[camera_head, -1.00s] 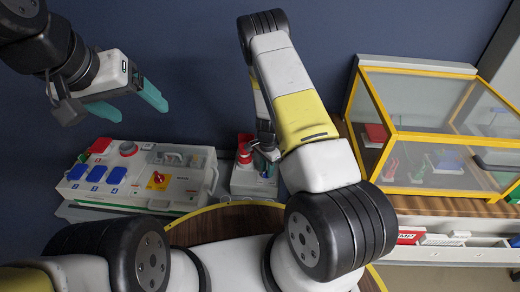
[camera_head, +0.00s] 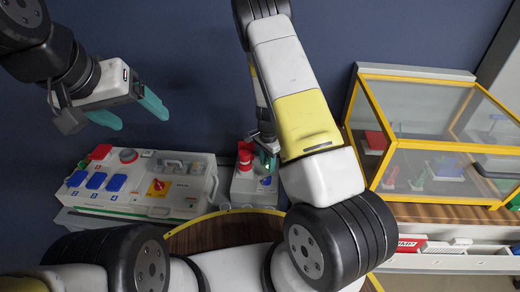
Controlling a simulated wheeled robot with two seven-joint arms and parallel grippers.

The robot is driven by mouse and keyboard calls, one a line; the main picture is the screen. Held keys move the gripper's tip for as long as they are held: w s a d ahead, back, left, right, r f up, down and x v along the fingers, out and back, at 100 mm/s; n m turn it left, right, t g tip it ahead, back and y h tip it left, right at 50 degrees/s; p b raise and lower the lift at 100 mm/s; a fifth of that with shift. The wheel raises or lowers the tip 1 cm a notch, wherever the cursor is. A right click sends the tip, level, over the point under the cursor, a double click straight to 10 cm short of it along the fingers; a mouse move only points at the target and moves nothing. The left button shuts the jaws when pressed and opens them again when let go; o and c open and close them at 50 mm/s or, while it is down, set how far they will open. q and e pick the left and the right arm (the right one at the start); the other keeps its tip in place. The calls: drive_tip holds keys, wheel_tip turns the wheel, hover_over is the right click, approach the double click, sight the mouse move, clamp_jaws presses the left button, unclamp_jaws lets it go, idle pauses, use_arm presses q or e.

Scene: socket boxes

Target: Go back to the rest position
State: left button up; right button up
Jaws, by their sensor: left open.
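My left gripper (camera_head: 130,111) is at the upper left, with its two teal fingers apart and nothing between them. It hangs above and behind the grey socket box (camera_head: 184,193), which has blue and red socket covers and a red switch on a yellow plate. My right arm reaches away from me through the middle. My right gripper (camera_head: 266,158) is small and partly hidden by its own arm, beside the red-topped part of a smaller grey box (camera_head: 243,187). I cannot tell whether it touches that box or how its fingers stand.
A yellow-framed clear case (camera_head: 390,143) with small objects inside stands on a wooden surface at the right. White trays (camera_head: 455,262) are below it. A round wooden table edge (camera_head: 215,232) is near me. Open space lies before the dark blue wall.

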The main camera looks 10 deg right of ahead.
drive_tip(key=shift+r, duration=0.1)
idle(0.3)
drive_tip(key=s+a+r+n+t+y, duration=0.1)
drive_tip(key=s+a+r+n+y, duration=0.15)
drive_tip(key=r, duration=1.15)
drive_tip(key=s+a+r+n+t+y, duration=0.1)
drive_tip(key=s+a+r+n+t, duration=0.15)
drive_tip(key=r, duration=1.15)
drive_tip(key=s+d+r+n+t, duration=0.1)
drive_tip(key=s+r+n, duration=0.3)
drive_tip(key=s+r, duration=0.3)
drive_tip(key=s+d+r+n+t+h, duration=0.1)
drive_tip(key=s+r+n, duration=0.3)
drive_tip(key=s+r, duration=0.3)
drive_tip(key=s, duration=0.5)
drive_tip(key=shift+s+d+r+t, duration=0.2)
drive_tip(key=shift+d+r+t, duration=0.05)
drive_tip(key=shift+d+t, duration=0.1)
